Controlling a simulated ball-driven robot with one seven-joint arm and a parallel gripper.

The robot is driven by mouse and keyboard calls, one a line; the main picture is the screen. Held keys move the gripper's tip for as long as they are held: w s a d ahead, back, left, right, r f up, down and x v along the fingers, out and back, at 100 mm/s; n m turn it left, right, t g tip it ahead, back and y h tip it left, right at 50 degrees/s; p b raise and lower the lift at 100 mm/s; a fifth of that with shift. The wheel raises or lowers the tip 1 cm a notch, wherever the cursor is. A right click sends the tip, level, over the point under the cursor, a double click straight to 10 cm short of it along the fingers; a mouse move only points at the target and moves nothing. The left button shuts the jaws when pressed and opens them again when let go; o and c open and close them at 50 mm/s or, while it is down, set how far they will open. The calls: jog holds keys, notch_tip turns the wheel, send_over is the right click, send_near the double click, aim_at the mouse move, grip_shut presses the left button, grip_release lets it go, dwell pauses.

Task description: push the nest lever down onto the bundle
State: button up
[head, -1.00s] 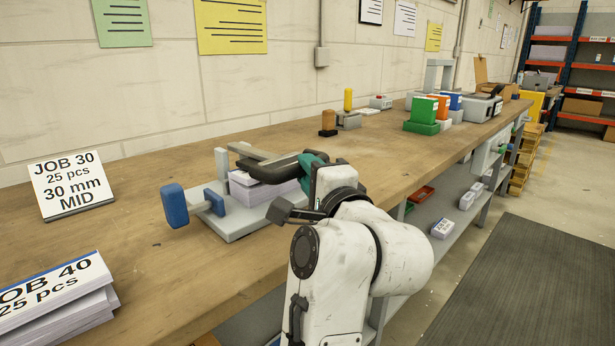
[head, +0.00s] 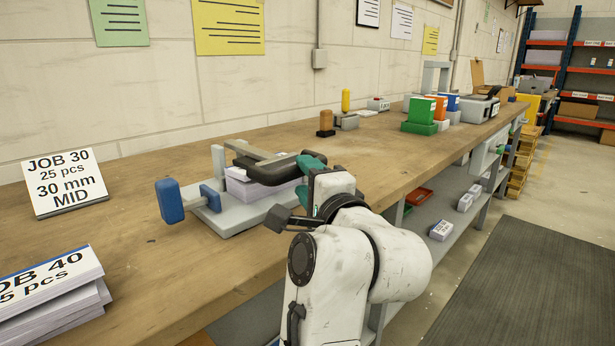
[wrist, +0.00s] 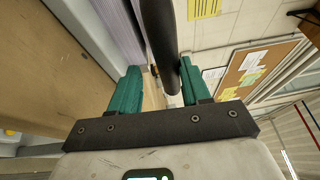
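The stitching nest is a grey plate (head: 232,217) on the workbench, with a blue knob (head: 170,201) at its left end and a grey upright post (head: 218,162). The paper bundle (head: 256,187) lies on it, and shows at the upper left of the wrist view (wrist: 118,25). The nest lever (head: 262,164) is a dark bar above the bundle; I cannot tell whether it touches. My gripper (head: 312,167) is at the lever's right end. In the wrist view the black lever handle (wrist: 160,40) runs between my teal fingers (wrist: 160,90), with a gap on its left.
A JOB 30 sign (head: 65,183) stands left on the workbench (head: 130,240). JOB 40 stacks (head: 50,290) lie at the front left. An orange-topped black block (head: 326,123) and coloured boxes (head: 420,115) stand farther back. The bench between them and the nest is mostly clear.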

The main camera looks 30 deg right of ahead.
jog(key=shift+o, duration=0.6)
jog(key=shift+s+r, duration=0.1)
jog(key=shift+s, duration=0.25)
jog(key=s+p, duration=0.5)
jog(key=s, duration=0.5)
jog(key=shift+a+f, duration=0.3)
jog(key=shift+a, duration=0.15)
jog(key=shift+f, duration=0.1)
